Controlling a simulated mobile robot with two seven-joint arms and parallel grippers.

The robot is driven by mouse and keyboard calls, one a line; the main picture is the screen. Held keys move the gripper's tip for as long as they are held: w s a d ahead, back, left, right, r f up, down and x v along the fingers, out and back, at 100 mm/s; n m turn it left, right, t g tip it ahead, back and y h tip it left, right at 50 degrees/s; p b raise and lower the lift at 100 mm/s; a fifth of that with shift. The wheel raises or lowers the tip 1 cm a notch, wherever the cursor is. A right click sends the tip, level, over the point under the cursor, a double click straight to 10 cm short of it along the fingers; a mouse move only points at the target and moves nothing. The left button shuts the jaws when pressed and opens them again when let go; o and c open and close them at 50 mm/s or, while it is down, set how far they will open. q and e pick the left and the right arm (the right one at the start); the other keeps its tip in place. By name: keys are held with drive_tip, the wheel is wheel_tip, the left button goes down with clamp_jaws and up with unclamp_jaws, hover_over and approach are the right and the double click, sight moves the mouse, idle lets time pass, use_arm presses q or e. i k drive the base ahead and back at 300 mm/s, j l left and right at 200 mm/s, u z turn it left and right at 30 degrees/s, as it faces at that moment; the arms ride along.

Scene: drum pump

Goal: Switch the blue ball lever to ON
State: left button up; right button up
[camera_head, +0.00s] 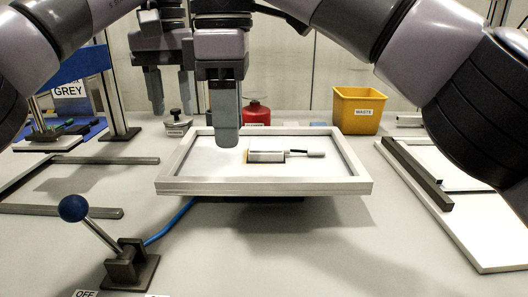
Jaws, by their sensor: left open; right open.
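The blue ball lever (73,208) stands at the front left on a dark base (130,266). Its silver rod leans to the left, over the side where the OFF label (85,294) lies. A second label (157,295) right of it is cut off by the picture edge. My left gripper (170,95) hangs fingers down at the back left, open and empty, well above and behind the lever. My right gripper (227,138) points down over the left part of the white framed tray, seen edge-on, open. Neither gripper touches the lever.
The framed tray (270,186) holds a small silver cylinder tool (267,156). A blue cable (172,222) runs from the lever base toward it. A yellow waste bin (358,110) and red container (256,112) stand behind. Grey bars (70,211) lie behind the lever.

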sight(74, 209)
drive_tip(key=k, duration=1.5)
